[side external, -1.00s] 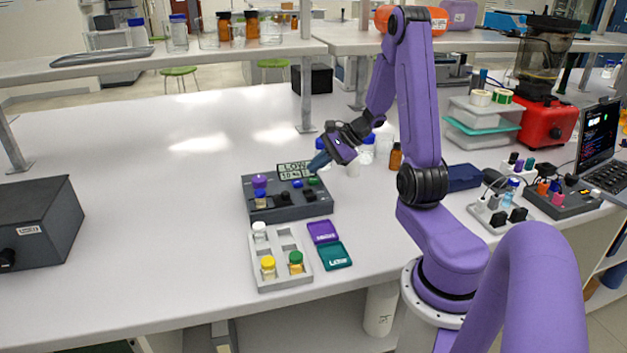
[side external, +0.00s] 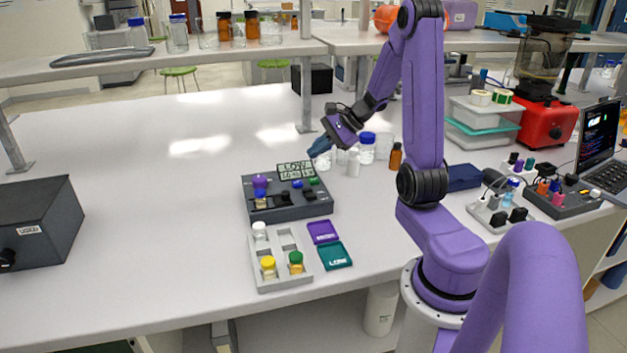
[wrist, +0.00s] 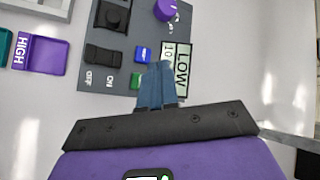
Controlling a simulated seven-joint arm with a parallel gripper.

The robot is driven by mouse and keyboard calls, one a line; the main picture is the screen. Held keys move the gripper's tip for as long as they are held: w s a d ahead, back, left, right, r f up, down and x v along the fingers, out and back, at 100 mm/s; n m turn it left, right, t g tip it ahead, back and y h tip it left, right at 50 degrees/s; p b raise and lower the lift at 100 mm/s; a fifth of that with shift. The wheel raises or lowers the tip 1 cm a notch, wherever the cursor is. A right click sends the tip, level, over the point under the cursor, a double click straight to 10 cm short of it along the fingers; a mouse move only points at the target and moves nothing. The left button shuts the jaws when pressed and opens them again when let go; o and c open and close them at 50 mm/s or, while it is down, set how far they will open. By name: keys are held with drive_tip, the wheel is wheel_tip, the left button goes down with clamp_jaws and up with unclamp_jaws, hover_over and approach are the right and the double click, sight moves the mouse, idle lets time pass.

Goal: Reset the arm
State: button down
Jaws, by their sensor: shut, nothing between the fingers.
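My gripper (side external: 318,150) is shut and empty in the side view, in the air above and behind the back right part of the grey control box (side external: 290,212). The blue fingers, together, also show in the wrist view (wrist: 156,82), seen over the box's display (wrist: 181,68), which reads LOW.
A light grey rack (side external: 262,278) holds vials with white, yellow and green caps. Purple (side external: 322,232) and teal (side external: 335,255) trays lie beside it. Bottles, one with a blue cap (side external: 367,148), stand behind the box. A dark box (side external: 40,222) is far left; the bench between is clear.

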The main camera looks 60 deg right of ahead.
drive_tip(key=s+a+n+g+y, duration=0.1)
drive_tip(key=s+a+n+g, duration=0.25)
drive_tip(key=a+n, duration=0.6)
drive_tip(key=s+a+n+g+y, duration=0.1)
drive_tip(key=s+a+n+g, duration=0.4)
drive_tip(key=a, duration=0.8)
drive_tip(key=s+a+r+n+h, duration=0.1)
drive_tip(key=s+a+n+h, duration=0.2)
drive_tip(key=s+n, duration=0.4)
drive_tip(key=s+a+r+n+h, duration=0.1)
drive_tip(key=s+a+n+h, duration=0.1)
drive_tip(key=s+n, duration=0.5)
drive_tip(key=a+n, duration=0.1)
drive_tip(key=n, duration=0.4)
drive_tip(key=shift+s+a+n+h, duration=0.15)
drive_tip(key=shift+a+n+h, duration=0.15)
drive_tip(key=shift+n+h, duration=0.1)
